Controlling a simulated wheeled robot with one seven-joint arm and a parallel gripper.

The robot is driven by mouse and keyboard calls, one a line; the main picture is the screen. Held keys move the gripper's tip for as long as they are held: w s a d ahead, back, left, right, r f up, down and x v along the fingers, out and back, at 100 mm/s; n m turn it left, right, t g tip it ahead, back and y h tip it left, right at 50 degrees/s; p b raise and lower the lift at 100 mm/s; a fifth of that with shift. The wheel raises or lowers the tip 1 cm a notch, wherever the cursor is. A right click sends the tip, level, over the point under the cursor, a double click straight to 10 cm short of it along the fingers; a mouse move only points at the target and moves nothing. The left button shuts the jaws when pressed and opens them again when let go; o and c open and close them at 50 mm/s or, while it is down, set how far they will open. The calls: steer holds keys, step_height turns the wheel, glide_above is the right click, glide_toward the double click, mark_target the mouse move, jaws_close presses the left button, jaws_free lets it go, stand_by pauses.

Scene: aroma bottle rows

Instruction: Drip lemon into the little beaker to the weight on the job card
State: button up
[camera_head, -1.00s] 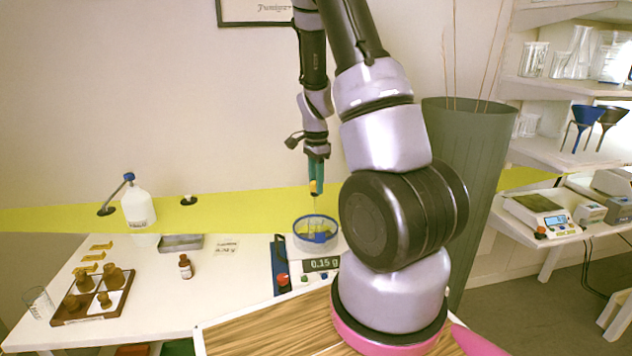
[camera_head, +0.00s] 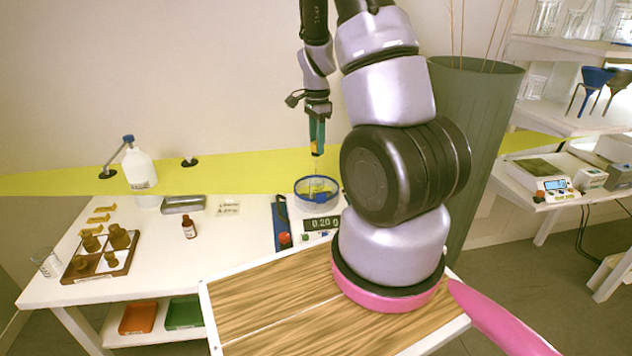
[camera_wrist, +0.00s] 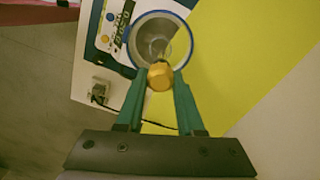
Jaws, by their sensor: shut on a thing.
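My gripper (camera_head: 317,142) is shut on a pipette, whose yellow bulb (camera_wrist: 160,76) sits between the teal fingertips in the wrist view. Its thin glass stem points down over the scale. The little beaker (camera_wrist: 155,42) is inside a clear shield with a blue rim (camera_head: 316,180), on the scale. The pipette tip is over or in the beaker; I cannot tell which. The scale display (camera_head: 322,224) reads 0.20 g. The job card (camera_head: 228,208) lies on the table, too small to read surely. A small brown bottle (camera_head: 189,228) stands left of the scale, its label unreadable.
A wooden rack (camera_head: 100,262) holds several brown bottles at the left, with yellow clips (camera_head: 99,218) behind and a glass beaker (camera_head: 46,262) beside it. A white jug (camera_head: 139,170) and metal tray (camera_head: 183,204) stand at the back.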

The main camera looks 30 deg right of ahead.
steer(key=shift+r, duration=0.1)
steer(key=shift+r, duration=1.9)
stand_by(1.4)
